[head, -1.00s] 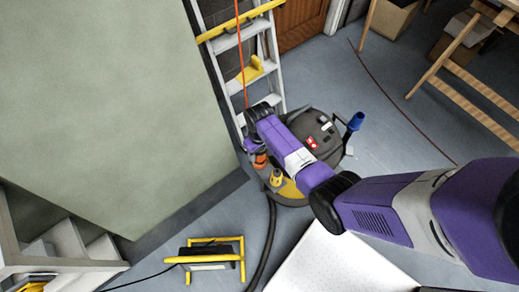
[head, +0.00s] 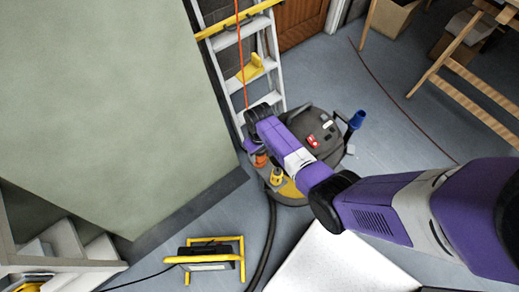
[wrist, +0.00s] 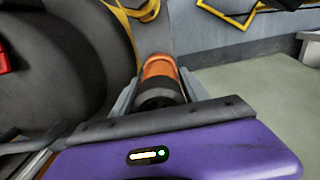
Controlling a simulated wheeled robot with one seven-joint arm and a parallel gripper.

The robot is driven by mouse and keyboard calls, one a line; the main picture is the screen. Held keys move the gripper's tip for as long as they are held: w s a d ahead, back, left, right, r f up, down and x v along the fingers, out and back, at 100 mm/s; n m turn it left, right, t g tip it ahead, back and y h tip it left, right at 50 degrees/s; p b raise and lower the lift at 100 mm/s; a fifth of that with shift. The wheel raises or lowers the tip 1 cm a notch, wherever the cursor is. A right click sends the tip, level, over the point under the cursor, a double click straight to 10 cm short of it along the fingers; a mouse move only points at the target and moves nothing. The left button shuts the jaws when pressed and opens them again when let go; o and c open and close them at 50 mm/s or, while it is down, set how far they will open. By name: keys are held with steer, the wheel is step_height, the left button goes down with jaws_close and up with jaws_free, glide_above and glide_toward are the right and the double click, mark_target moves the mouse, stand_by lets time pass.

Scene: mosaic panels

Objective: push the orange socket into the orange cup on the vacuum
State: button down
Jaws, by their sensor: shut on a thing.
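The vacuum (head: 330,130) is a dark, round machine on the floor, with a red switch and a yellow lower rim. My gripper (wrist: 160,92) points down at its left side and is shut on the orange socket (wrist: 160,66), which shows between the fingers with a dark ring nearer the wrist. In the head view, orange (head: 260,160) shows just below the gripper, by the vacuum's edge. The orange cup cannot be told apart from the socket there, and I cannot tell how far one sits in the other. My arm hides part of the vacuum.
A yellow fitting (head: 276,176) stands on the vacuum's front. A black hose (head: 266,235) runs along the floor. A ladder (head: 235,80) stands behind, with an orange cord (head: 240,45) hanging before it. A yellow-framed lamp (head: 208,262) is at front left.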

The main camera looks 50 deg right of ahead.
steer(key=shift+f+b, duration=0.65)
steer(key=shift+f, duration=0.15)
steer(key=shift+c, duration=2.4)
jaws_free()
steer(key=shift+r, duration=0.1)
step_height(320, 180, up, 8)
steer(key=shift+f+p, duration=0.15)
steer(key=shift+p, duration=0.5)
